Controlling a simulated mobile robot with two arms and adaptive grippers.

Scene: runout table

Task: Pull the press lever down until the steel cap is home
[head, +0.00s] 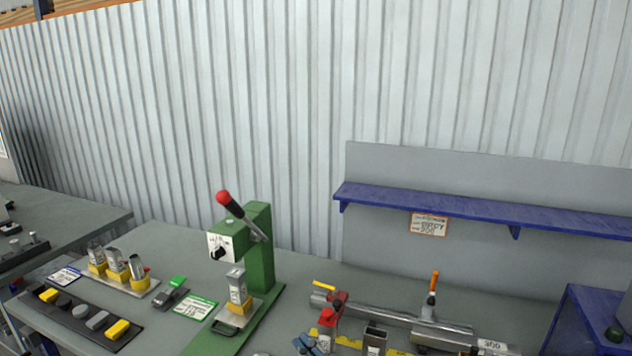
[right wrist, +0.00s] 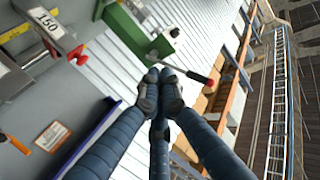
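The green press (head: 261,250) stands on the grey bench, its lever (head: 243,217) raised and slanting up left to a red knob (head: 223,197). The steel cap (head: 236,277) sits upright on a yellow body under the press head. The right wrist view also shows the lever (right wrist: 188,72) and red knob (right wrist: 210,84) beyond my right gripper (right wrist: 158,73). Its dark blue fingers come together at the tips, with nothing seen between them. No gripper is around the lever in the head view. My left gripper is not in view.
Yellow-based steel parts (head: 117,265) and a dark strip of buttons (head: 80,313) lie left of the press. To the right are a long metal clamp tool (head: 390,318), a red-topped part (head: 327,330) and a blue shelf (head: 480,208). A corrugated wall stands behind.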

